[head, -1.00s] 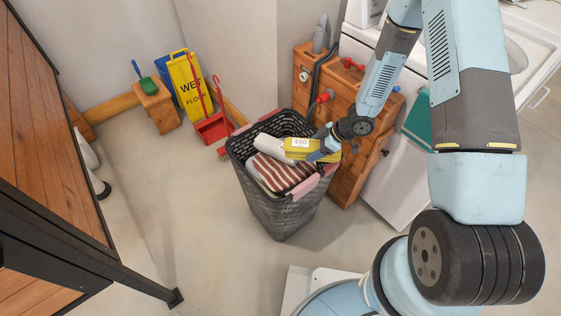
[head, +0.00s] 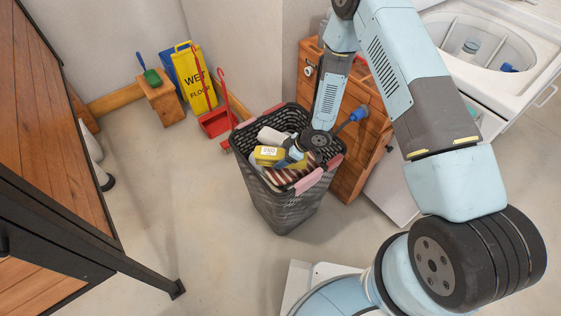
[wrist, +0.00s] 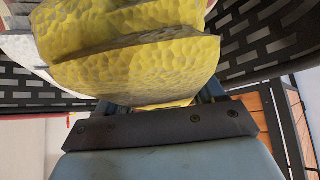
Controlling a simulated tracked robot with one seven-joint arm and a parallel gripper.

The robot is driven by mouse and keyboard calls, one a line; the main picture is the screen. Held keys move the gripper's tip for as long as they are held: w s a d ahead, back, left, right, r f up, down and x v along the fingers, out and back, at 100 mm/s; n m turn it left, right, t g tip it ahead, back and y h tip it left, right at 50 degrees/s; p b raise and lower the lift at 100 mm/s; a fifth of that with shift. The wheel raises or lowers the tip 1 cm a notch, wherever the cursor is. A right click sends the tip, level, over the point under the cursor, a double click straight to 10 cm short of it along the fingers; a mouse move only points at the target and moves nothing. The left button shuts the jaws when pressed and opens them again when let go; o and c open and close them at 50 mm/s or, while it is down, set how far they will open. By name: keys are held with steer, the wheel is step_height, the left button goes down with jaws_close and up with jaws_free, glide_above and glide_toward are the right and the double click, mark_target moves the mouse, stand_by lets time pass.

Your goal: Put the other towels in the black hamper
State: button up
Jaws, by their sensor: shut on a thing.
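The black hamper (head: 283,212), a lattice basket with pink handles, stands on the floor in the middle of the head view. My gripper (head: 284,157) is down at its mouth, shut on a yellow towel (head: 266,160) with a white label. The dimpled yellow towel (wrist: 140,62) fills the wrist view ahead of my gripper, with dark hamper lattice (wrist: 265,32) on both sides. A white rolled towel (head: 268,135) and a red-and-white striped towel (head: 282,177) lie inside the hamper, partly hidden. Whether the yellow towel rests on them is unclear.
A wooden cabinet (head: 349,160) stands close behind the hamper at right. An open white washer (head: 490,50) is at upper right, with small items in its tub. A red dustpan (head: 214,122) and yellow wet-floor sign (head: 194,80) stand behind left.

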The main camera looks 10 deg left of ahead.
steer(key=shift+a+f, duration=0.15)
steer(key=shift+f, duration=1.5)
steer(key=o, duration=1)
